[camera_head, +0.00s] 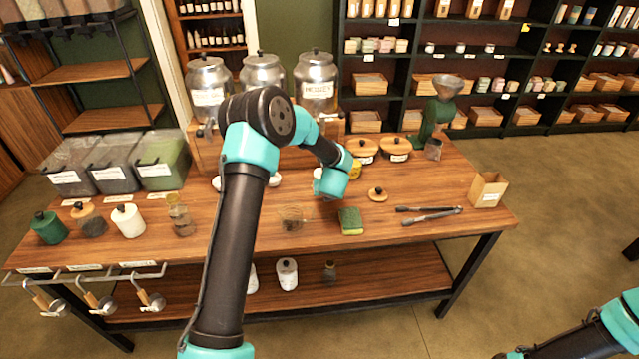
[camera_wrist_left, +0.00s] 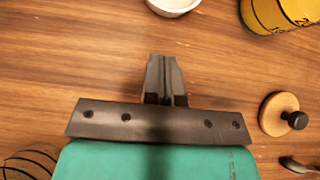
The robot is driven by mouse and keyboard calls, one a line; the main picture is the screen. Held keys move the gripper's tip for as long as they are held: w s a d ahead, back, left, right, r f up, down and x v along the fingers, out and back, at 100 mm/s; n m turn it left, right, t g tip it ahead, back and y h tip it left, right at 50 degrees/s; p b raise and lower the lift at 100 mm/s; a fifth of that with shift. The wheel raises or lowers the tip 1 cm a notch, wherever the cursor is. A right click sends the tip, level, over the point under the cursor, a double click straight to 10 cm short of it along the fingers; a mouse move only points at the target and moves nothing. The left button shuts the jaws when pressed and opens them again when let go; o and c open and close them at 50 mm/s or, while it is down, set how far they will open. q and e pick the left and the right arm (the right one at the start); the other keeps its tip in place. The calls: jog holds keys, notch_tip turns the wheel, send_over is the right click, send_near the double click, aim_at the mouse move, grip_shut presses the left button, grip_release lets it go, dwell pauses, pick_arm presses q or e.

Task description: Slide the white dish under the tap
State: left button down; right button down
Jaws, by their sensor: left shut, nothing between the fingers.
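A small white dish (camera_wrist_left: 174,4) shows at the top edge of the left wrist view, cut off by the frame. In the head view a white dish (camera_head: 317,172) shows partly behind my left wrist. Other white dishes (camera_head: 217,183) (camera_head: 275,180) stand farther left, along the front of the dispenser stand. My left gripper (camera_wrist_left: 164,62) is shut and empty, pointing toward the dish and apart from it. In the head view its fingers are hidden by my wrist. My right gripper is not in view.
A yellow tin (camera_wrist_left: 283,12) stands right of the dish. A wooden lid with a dark knob (camera_head: 377,194), a green sponge (camera_head: 351,221) and tongs (camera_head: 430,214) lie to the right. A glass jar (camera_head: 291,218) is in front. Bare wood lies between gripper and dish.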

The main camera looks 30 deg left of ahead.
pick_arm(q)
jog(key=v, duration=0.9)
jog(key=shift+r, duration=0.3)
jog(key=shift+s, duration=0.1)
jog(key=shift+d, duration=0.1)
